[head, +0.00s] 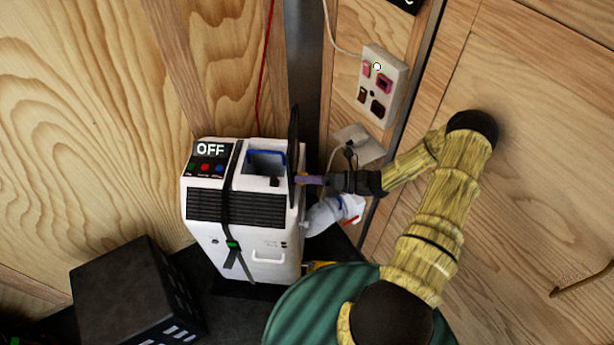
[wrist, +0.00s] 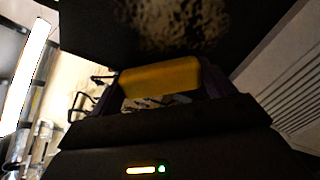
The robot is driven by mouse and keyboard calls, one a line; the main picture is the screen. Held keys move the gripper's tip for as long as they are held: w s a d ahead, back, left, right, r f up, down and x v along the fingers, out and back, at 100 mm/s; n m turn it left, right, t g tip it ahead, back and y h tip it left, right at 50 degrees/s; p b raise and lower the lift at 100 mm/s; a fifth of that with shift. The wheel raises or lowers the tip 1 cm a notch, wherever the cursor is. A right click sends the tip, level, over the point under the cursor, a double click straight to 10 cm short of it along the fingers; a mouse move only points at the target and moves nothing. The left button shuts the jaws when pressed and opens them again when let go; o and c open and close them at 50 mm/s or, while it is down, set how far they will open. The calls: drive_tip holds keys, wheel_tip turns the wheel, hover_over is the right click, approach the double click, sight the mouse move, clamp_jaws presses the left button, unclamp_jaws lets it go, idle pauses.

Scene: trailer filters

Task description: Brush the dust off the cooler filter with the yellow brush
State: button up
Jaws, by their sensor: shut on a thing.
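The white cooler (head: 245,235) stands against the wooden wall in the head view, with an "OFF" label on top. A thin dark panel, seen nearly edge-on and apparently the filter (head: 293,150), stands upright at its right side. In the wrist view the dark filter face (wrist: 95,30) fills the top, with a speckled tan dust patch (wrist: 180,22) on it. My gripper (head: 305,180) is at the panel's right side. It is shut on the yellow brush (wrist: 160,78), which lies across the fingers just below the dust patch. Whether brush and filter touch, I cannot tell.
A socket panel (head: 383,85) with a cable is on the wall above my forearm. A white bottle-like object (head: 335,212) sits just below my gripper. A black box (head: 135,295) stands at lower left, and a green rounded surface (head: 300,310) is in front.

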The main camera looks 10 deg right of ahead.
drive_tip(key=shift+a+r+p, duration=0.1)
drive_tip(key=shift+r+p, duration=0.55)
drive_tip(key=shift+r, duration=0.2)
drive_tip(key=shift+f, duration=0.1)
drive_tip(key=shift+w, duration=0.2)
drive_tip(key=shift+w+d+b, duration=0.25)
drive_tip(key=shift+w+d, duration=0.15)
drive_tip(key=shift+w, duration=0.3)
drive_tip(key=shift+w+d+b, duration=0.25)
drive_tip(key=shift+w+d, duration=0.1)
drive_tip(key=shift+w, duration=0.35)
drive_tip(key=shift+w+f, duration=0.1)
drive_tip(key=shift+w, duration=0.05)
drive_tip(key=shift+w+d+b, duration=0.25)
drive_tip(key=shift+w+b, duration=0.05)
drive_tip(key=shift+w, duration=0.45)
drive_tip(key=shift+w+d+b, duration=0.2)
drive_tip(key=shift+w+b, duration=0.1)
drive_tip(key=shift+w, duration=0.45)
